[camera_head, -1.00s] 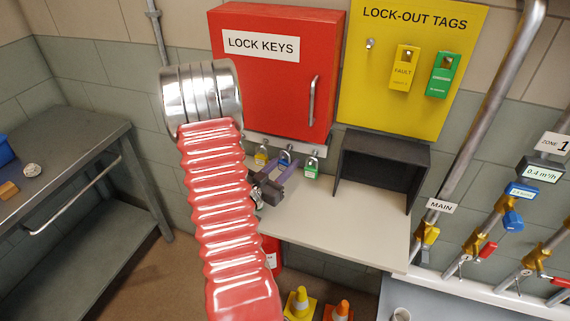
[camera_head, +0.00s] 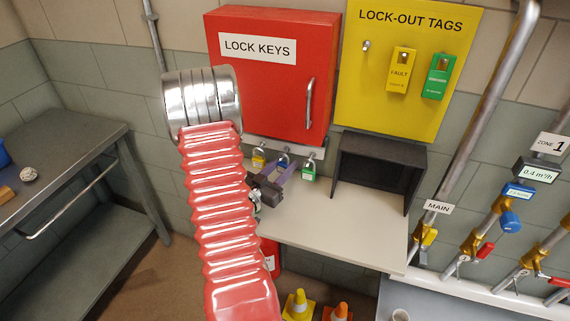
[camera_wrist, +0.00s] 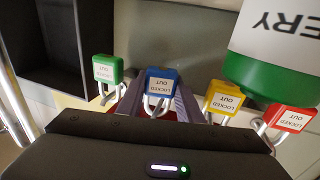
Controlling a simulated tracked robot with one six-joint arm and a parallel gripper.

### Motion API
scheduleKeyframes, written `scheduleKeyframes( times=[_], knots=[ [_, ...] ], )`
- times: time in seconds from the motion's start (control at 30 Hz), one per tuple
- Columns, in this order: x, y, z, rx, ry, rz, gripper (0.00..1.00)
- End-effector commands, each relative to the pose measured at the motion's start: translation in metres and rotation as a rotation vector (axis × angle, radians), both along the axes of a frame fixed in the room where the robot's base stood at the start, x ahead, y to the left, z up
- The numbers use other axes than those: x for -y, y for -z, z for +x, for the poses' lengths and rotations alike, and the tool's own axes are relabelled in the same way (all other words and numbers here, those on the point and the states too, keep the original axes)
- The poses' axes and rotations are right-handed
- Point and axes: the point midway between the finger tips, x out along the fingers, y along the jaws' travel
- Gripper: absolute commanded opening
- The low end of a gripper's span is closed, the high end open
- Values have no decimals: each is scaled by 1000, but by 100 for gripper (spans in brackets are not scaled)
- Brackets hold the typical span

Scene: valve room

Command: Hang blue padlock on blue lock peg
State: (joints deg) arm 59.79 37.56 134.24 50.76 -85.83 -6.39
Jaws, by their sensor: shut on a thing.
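The blue padlock (camera_head: 284,161) is at the rail below the red cabinet, between the yellow padlock (camera_head: 259,157) and the green padlock (camera_head: 309,171). My gripper (camera_head: 281,170) reaches in from the front, with its purple-grey fingers at the blue padlock. In the wrist view, which is upside down, my gripper (camera_wrist: 156,101) is shut on the blue padlock (camera_wrist: 161,83), one finger on each side. Its shackle points toward the gripper body. The blue lock peg cannot be made out, so whether the shackle is around it cannot be told.
The wrist view shows a red padlock (camera_wrist: 289,118) and a large green-and-white container (camera_wrist: 275,60) close by. The red LOCK KEYS cabinet (camera_head: 285,85) is above the rail. A black open box (camera_head: 384,155) stands on the pale shelf (camera_head: 340,225).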

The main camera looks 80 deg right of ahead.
Motion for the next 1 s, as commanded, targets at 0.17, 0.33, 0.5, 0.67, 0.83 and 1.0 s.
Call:
scheduleKeyframes(
  times=[0.17, 0.33, 0.5, 0.67, 0.83, 1.0],
  knots=[
    [0, 0, 0, 0, 0, 0, 42],
    [0, 0, 0, 0, 0, 0, 54],
    [0, 0, 0, 0, 0, 0, 54],
    [-2, 0, 1, 0, -1, 1, 54],
    [-13, 0, 6, 0, -3, 0, 54],
    [-33, 1, 14, 0, -4, 1, 54]
  ],
)
